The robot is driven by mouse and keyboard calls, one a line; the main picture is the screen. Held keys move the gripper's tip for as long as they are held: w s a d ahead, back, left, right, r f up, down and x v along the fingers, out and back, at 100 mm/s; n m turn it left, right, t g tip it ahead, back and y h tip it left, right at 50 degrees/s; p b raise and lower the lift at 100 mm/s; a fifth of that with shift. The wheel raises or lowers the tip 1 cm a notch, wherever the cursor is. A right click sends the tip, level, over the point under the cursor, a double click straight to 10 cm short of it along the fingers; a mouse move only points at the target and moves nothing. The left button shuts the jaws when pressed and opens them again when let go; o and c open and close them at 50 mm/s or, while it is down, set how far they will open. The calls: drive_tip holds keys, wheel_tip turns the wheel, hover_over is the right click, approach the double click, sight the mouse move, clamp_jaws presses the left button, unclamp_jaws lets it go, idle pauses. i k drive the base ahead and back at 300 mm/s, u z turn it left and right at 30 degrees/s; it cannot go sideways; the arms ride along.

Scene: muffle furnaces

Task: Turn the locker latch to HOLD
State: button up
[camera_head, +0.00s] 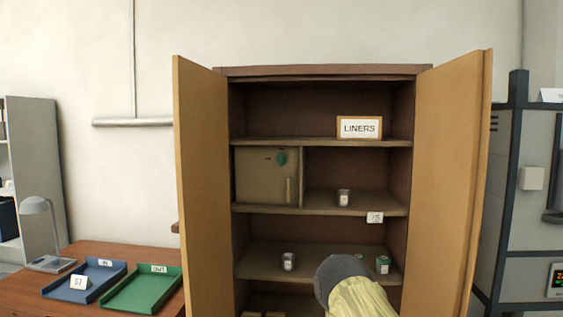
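A small olive-brown locker (260,180) fills the left compartment of an open wooden cabinet, and its door is closed. A green leaf-shaped piece (282,158), which looks like the latch, sits at the upper right of the door. Small marks beside it are too small to read, so I cannot tell its setting. A pale vertical handle (289,191) is at the door's lower right. A dark grey and yellow part of my arm shows at the bottom centre, below and right of the locker. My gripper's fingers do not show.
Both cabinet doors (204,190) stand open, with the right door (450,180) flanking the shelves. Small jars (343,198) stand on the shelves, with a LINERS sign (359,128) above. Blue (84,281) and green (143,289) trays lie on the left desk. A grey furnace (525,200) stands right.

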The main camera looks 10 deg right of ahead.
sight(280, 158)
drive_tip(key=u, duration=0.5)
drive_tip(key=i, duration=1.05)
drive_tip(key=z, duration=0.6)
